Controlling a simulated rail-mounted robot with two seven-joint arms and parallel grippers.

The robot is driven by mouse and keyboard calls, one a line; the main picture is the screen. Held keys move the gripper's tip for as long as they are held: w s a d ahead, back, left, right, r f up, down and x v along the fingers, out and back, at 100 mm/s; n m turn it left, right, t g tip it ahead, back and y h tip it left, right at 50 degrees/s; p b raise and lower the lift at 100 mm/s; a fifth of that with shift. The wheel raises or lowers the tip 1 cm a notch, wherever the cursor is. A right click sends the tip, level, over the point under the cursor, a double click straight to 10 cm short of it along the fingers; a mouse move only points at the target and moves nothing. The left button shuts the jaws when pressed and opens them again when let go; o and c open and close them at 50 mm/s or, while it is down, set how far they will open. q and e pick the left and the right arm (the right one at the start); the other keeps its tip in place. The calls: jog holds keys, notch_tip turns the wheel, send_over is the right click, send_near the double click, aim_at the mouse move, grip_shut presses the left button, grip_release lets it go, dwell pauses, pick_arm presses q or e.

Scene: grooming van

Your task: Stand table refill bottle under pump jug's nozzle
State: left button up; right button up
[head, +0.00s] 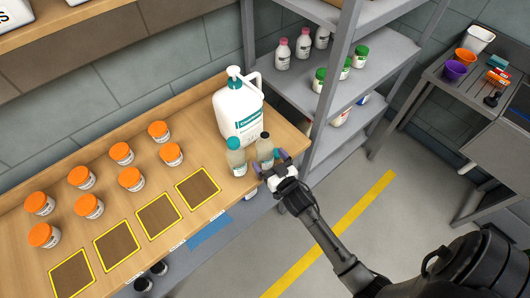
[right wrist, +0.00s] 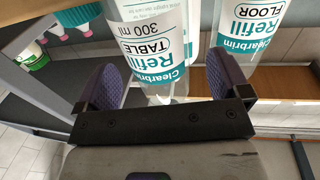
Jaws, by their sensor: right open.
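My left gripper is out of view.
Several orange-lidded jars (head: 122,153) stand on the bench left of the jug. Yellow-edged dark squares (head: 158,218) lie along its front. A grey shelf rack (head: 345,60) with bottles stands right of the bench. A grey side table (head: 450,85) holds cups farther right.

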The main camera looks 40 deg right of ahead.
jog(key=shift+w+d, duration=0.25)
jog(key=shift+w, duration=1.2)
jog(key=shift+c, duration=0.3)
